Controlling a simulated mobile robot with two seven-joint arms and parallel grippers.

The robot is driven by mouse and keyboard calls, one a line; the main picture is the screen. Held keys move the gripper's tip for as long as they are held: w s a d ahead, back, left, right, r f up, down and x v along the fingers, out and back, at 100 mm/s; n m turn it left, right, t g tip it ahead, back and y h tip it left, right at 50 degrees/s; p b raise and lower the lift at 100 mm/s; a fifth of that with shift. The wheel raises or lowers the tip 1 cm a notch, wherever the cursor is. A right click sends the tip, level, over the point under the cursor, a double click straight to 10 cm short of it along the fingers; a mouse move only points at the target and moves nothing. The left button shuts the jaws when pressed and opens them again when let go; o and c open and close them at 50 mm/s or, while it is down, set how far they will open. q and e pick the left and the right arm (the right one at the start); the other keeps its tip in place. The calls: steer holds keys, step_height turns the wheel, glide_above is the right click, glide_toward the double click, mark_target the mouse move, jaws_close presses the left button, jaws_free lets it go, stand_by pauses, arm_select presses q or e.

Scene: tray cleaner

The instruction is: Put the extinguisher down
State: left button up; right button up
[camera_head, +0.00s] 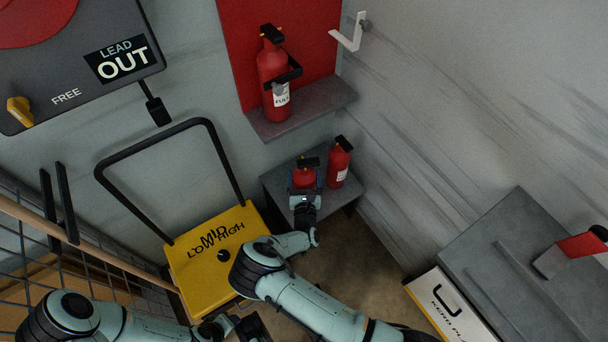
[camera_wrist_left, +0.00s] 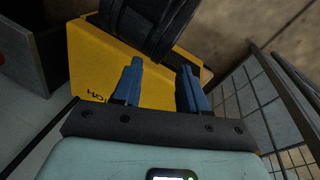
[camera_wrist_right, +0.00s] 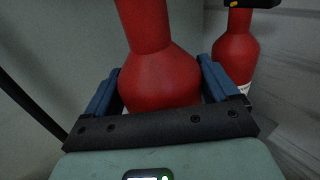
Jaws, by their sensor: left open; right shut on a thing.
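My right gripper (camera_head: 305,187) is shut on a red extinguisher (camera_head: 304,176) over the low grey stand (camera_head: 277,184) in the corner. In the right wrist view, this extinguisher (camera_wrist_right: 158,75) is upright between the blue fingers (camera_wrist_right: 160,90). I cannot tell whether its base touches the stand; its lower part is hidden. A second red extinguisher (camera_head: 340,164) stands just right of it, also in the right wrist view (camera_wrist_right: 236,50). My left gripper (camera_wrist_left: 158,85) is open and empty, near the yellow unit (camera_head: 195,272).
A third extinguisher (camera_head: 273,75), labelled FULL, sits on a grey wall shelf (camera_head: 305,107) against a red panel (camera_head: 240,40). A white hook (camera_head: 350,35) is right of it. A black handle frame (camera_head: 100,175) rises from the yellow unit. A grey cabinet (camera_head: 520,250) stands right.

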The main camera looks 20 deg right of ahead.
arm_select(q)
steer(key=shift+w+a+f+t+b, duration=0.15)
steer(key=shift+w+a+f+b, duration=0.25)
steer(key=shift+w, duration=0.2)
steer(key=shift+w+a+f+t+b, duration=0.2)
steer(key=shift+w+f+b, duration=0.1)
steer(key=shift+w+f, duration=0.25)
arm_select(e)
steer(key=shift+w+f, duration=0.1)
steer(key=shift+f, duration=1.6)
arm_select(q)
steer(key=shift+w, duration=0.1)
arm_select(e)
steer(key=shift+f, duration=0.2)
steer(key=o, duration=1.8)
steer(key=shift+f, duration=0.2)
arm_select(q)
steer(key=shift+r, duration=0.1)
arm_select(e)
steer(key=shift+r, duration=0.1)
arm_select(q)
steer(key=s+d+r+g+p, duration=0.1)
steer(key=s+d+r+p, duration=0.1)
steer(key=s, duration=0.3)
steer(key=shift+d+r+g+p, duration=0.25)
steer(key=shift+r+g+p, duration=0.1)
steer(key=shift+r+p, duration=0.35)
arm_select(e)
steer(key=v, duration=1.2)
